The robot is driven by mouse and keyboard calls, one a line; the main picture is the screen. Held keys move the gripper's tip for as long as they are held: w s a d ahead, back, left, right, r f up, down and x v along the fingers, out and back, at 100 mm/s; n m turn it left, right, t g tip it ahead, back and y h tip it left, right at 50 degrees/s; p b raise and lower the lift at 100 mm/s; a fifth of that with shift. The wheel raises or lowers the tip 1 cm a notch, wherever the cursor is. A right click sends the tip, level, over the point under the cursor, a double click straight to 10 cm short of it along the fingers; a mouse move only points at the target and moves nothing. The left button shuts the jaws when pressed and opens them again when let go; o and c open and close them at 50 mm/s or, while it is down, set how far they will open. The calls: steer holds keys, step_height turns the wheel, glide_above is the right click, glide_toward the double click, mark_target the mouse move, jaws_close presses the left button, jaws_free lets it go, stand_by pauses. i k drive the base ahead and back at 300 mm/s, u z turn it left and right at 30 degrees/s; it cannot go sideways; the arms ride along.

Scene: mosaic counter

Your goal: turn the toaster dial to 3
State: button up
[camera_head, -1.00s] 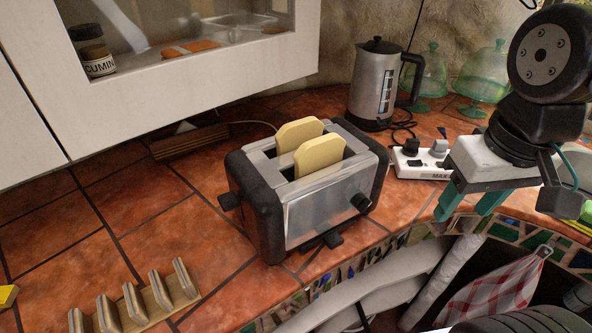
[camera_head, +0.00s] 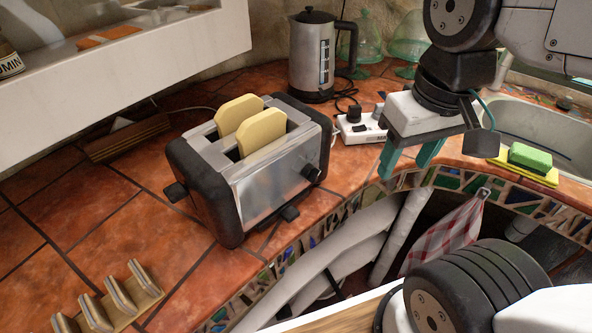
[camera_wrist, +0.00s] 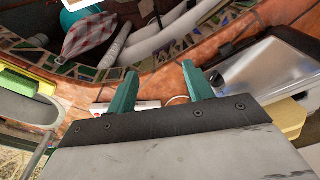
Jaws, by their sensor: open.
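The toaster (camera_head: 275,188) is silver with black ends and stands on the tiled counter, left of centre in the head view. Two pale bread slices (camera_head: 262,133) stick up from its slots. A dark round dial (camera_head: 311,172) sits on its long silver side, near the right end; its marks are too small to read. A black lever (camera_head: 176,192) is on the left end. My gripper (camera_head: 406,160) is open and empty, right of the toaster and apart from it. In the wrist view, my green fingers (camera_wrist: 158,88) are spread and the toaster (camera_wrist: 268,68) shows at the right.
A power strip (camera_head: 362,129) lies between the toaster and my gripper. A kettle (camera_head: 312,60) stands behind. A toast rack (camera_head: 108,302) is at the front left. A green sponge (camera_head: 530,157) lies by the sink (camera_head: 555,130). A cabinet (camera_head: 140,75) overhangs the back left.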

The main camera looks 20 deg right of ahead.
mark_target(310, 172)
steer(key=z, duration=0.55)
steer(key=k, duration=1.05)
steer(key=z, duration=0.05)
